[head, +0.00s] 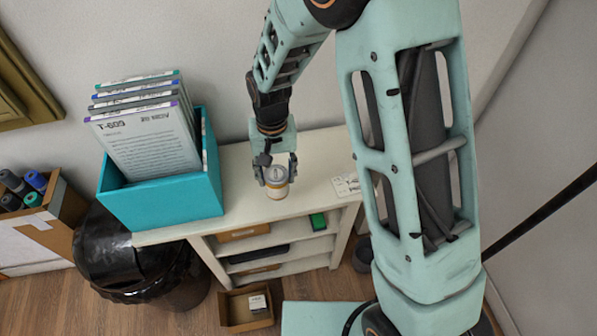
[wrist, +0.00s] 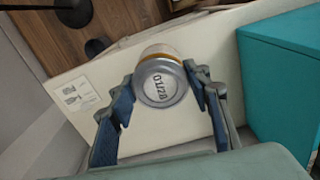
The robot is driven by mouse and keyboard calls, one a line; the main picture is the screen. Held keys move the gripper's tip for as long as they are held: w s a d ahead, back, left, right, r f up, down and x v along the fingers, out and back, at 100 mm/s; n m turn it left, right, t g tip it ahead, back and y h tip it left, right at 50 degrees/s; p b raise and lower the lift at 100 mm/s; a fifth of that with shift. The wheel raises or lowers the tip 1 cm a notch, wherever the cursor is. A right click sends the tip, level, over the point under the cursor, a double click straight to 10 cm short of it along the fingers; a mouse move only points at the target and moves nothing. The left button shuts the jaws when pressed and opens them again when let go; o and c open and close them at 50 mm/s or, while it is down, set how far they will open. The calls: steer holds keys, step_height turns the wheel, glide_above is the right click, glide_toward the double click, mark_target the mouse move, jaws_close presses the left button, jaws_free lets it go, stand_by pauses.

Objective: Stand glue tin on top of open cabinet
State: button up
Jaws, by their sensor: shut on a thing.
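The glue tin (head: 276,182) is a small can with a grey lid and a yellow-and-white side. My gripper (head: 275,172) is shut on it, with one finger on each side, over the top of the open cabinet (head: 239,233). In the wrist view the tin's round lid (wrist: 161,83) shows marked "0.1/2B" between the blue-padded fingers of my gripper (wrist: 164,95). The pale cabinet top (wrist: 215,45) is behind it. The tin looks upright in the head view. I cannot tell whether its base touches the cabinet top.
A teal box (head: 165,203) of upright folders stands on the cabinet's left part. A white label card (head: 346,185) lies on the right part. Shelves below hold a green item (head: 318,221). A black bin (head: 130,255) stands left, a small carton (head: 246,307) on the floor.

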steer(key=s+a+r+b, duration=0.1)
steer(key=s+a+r, duration=0.3)
steer(key=a, duration=0.6)
steer(key=shift+n, duration=0.4)
steer(key=w+d+f+p, duration=0.1)
steer(key=w+d+f, duration=0.1)
steer(key=w+f, duration=0.2)
steer(key=w+d+f+p, duration=0.1)
steer(key=w+d+f, duration=0.1)
steer(key=w+f, duration=0.2)
steer(key=w+d+f+p, duration=0.1)
steer(key=w+d+f, duration=0.1)
steer(key=w+f, duration=0.2)
steer(key=shift+d+f+p, duration=0.1)
steer(key=shift+f+p, duration=0.15)
steer(key=shift+p, duration=0.05)
steer(key=shift+f, duration=0.15)
steer(key=shift+f, duration=0.2)
steer(key=o, duration=1.4)
steer(key=shift+c, duration=0.2)
steer(key=shift+r, duration=0.2)
